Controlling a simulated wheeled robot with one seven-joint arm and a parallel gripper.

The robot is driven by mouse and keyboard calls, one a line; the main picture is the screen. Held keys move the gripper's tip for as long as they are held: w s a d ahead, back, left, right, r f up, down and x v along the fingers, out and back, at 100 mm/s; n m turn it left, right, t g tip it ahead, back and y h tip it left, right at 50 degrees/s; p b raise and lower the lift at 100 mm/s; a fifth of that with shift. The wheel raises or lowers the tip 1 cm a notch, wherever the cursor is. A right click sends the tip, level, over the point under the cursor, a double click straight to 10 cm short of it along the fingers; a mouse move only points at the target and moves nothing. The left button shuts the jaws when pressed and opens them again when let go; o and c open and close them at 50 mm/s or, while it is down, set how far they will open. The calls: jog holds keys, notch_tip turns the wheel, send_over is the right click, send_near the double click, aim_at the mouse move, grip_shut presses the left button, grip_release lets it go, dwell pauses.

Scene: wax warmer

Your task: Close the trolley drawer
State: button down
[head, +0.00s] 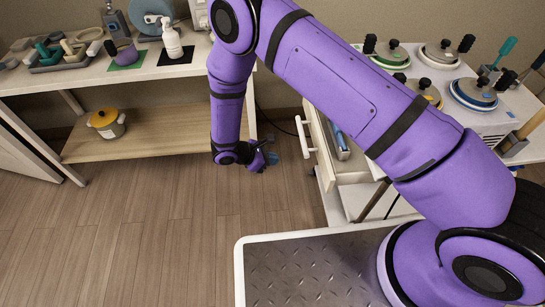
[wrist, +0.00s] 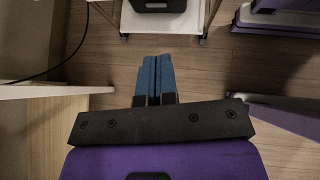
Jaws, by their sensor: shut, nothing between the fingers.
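The trolley (head: 340,205) stands at the right in the head view, under a white top. Its drawer (head: 318,150) is pulled out to the left, with a pale handle (head: 303,137) on its front. A blue and white item lies in the drawer. My gripper (head: 272,159) hangs to the left of the drawer front, a little lower in the picture than the handle, and appears apart from it. In the wrist view, its blue fingers (wrist: 155,78) are together and empty. A white trolley part (wrist: 165,22) on casters shows ahead of them; the handle cannot be made out there.
Several round warmers and pots stand on the trolley top. A black cable (wrist: 65,65) runs along the wall. The wooden floor (head: 150,230) in front is clear.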

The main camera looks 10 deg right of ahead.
aim_at(340, 155)
jog(key=w+d+f, duration=0.1)
jog(key=d+f, duration=0.2)
jog(key=d, duration=0.6)
jog(key=shift+w+f, duration=0.15)
jog(key=shift+w, duration=0.25)
jog(key=shift+d, duration=0.1)
jog(key=d, duration=1.4)
jog(key=shift+d, duration=0.4)
jog(key=shift+a, duration=0.15)
